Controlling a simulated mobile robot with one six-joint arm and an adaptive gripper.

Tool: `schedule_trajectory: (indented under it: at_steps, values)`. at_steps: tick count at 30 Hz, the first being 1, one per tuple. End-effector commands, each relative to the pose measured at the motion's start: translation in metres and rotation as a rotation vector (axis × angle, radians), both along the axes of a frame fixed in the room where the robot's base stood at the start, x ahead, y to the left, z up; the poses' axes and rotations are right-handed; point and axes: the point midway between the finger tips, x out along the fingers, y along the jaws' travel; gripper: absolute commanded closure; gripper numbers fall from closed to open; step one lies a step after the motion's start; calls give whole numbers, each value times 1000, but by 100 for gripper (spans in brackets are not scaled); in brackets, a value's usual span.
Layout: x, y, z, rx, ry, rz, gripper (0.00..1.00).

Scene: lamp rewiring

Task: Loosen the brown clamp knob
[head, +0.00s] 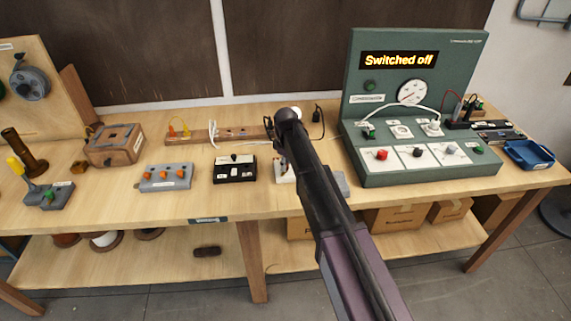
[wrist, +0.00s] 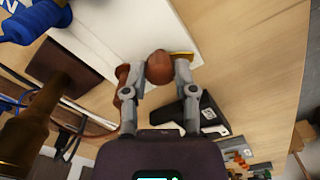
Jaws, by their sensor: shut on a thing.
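The brown clamp knob (wrist: 160,69) is round and shows in the wrist view between my fingertips. My gripper (wrist: 155,76) is shut on it, with one grey finger on each side. Another brown rounded part (wrist: 122,76) shows beside the left finger. A white flat panel (wrist: 120,25) lies beyond the knob. In the head view my arm hides the knob and most of the gripper; only part of a white base (head: 284,174) shows to the left of the arm on the bench.
A black switch box (head: 235,170) and a grey box with orange knobs (head: 166,177) stand left of my arm. A green test panel (head: 415,75) reading "Switched off" stands to the right. A wooden board with plugs (head: 232,132) lies at the back.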

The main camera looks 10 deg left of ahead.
Motion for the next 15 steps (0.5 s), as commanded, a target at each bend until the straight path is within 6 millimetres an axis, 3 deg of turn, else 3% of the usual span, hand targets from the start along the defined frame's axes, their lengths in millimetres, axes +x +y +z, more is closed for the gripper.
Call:
schedule_trajectory:
  at_steps: [15]
  values:
    - [-2, -1, 0, -1, 4, 447, 100]
